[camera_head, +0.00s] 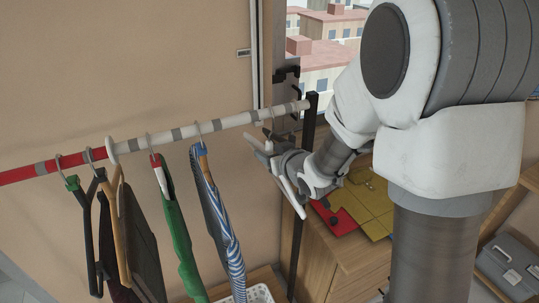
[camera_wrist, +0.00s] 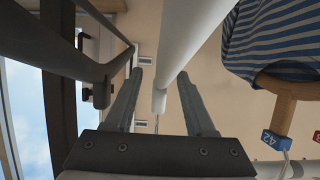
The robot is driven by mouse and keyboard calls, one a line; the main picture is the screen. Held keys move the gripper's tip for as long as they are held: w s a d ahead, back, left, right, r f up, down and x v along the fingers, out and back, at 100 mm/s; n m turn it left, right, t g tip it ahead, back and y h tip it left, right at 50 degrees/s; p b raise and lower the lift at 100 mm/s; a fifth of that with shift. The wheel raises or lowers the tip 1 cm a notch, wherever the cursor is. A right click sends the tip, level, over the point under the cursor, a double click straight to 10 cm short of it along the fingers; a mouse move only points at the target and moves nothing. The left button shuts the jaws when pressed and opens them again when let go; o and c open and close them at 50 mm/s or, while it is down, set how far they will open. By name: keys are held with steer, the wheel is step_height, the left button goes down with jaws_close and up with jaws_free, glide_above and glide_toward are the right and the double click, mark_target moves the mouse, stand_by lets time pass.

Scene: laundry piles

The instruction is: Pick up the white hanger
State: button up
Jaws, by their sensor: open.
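The white hanger (camera_head: 286,183) hangs near the right end of the rail in the camera_head view, partly hidden by my gripper (camera_head: 261,149). In the camera_wrist view the white hanger (camera_wrist: 190,45) runs as a thick pale bar from the top down between the fingers. My gripper (camera_wrist: 160,74) is open there, with one finger on each side of the hanger. Whether either finger touches it I cannot tell.
A striped garment (camera_head: 219,222) on a wooden hanger hangs just left; it also shows in the camera_wrist view (camera_wrist: 275,38). A green garment (camera_head: 181,232) and darker hangers hang farther left on the rail (camera_head: 232,122). A black post (camera_head: 303,170) and wooden cabinet (camera_head: 345,255) stand right.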

jaws_close()
stand_by(0.4)
